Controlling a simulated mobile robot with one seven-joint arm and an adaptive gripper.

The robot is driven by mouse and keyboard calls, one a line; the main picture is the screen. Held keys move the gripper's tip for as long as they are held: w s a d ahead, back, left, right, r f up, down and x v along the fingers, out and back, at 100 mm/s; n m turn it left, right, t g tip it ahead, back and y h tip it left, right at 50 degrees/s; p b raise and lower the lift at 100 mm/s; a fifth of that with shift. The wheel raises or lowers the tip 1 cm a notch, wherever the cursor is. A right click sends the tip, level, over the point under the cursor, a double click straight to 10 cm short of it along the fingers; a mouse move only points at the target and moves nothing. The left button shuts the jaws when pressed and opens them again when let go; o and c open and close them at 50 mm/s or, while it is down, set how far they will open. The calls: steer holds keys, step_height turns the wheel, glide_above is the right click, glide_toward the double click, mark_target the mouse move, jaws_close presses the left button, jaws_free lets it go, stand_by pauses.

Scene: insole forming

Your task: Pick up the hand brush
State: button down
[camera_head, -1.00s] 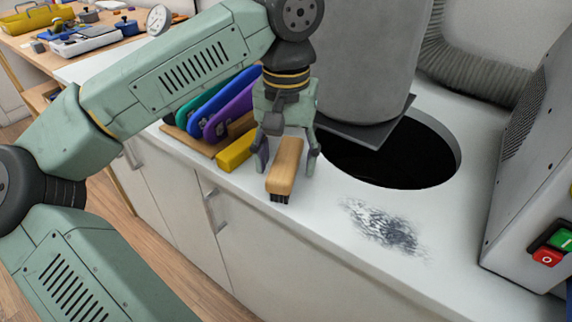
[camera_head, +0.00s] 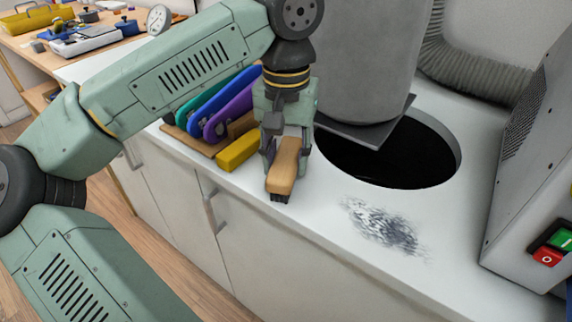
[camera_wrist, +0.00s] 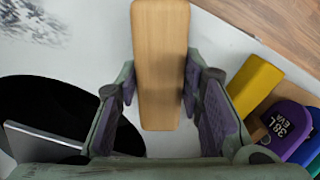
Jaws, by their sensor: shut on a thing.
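The hand brush (camera_head: 284,170) has a light wooden handle and dark bristles at its near end, low over the white worktop near its front edge. My gripper (camera_head: 285,157) points down with its fingers closed on both sides of the handle. In the wrist view the wooden back of the brush (camera_wrist: 160,65) runs between the two finger pads. I cannot tell whether the bristles touch the worktop.
A yellow block (camera_head: 238,151) and a rack of coloured insole forms (camera_head: 222,108) stand close on the left. A round dark opening (camera_head: 400,155) lies to the right under a grey cylinder (camera_head: 368,60). Grey dust (camera_head: 385,226) marks the worktop. A machine (camera_head: 530,170) with green and red buttons stands far right.

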mark_target(285, 160)
steer(key=shift+r, duration=0.85)
steer(key=shift+s+a+r+b, duration=0.1)
steer(key=shift+s+r+b, duration=0.15)
steer(key=shift+r, duration=0.2)
steer(key=shift+s+r+b, duration=0.15)
steer(key=shift+r+b, duration=0.05)
steer(key=shift+r, duration=0.25)
steer(key=s+a+r+b, duration=0.1)
steer(key=s+a, duration=0.2)
steer(key=s, duration=1.2)
steer(key=shift+r, duration=0.3)
steer(key=c, duration=1.6)
jaws_free()
steer(key=shift+w, duration=0.1)
jaws_close()
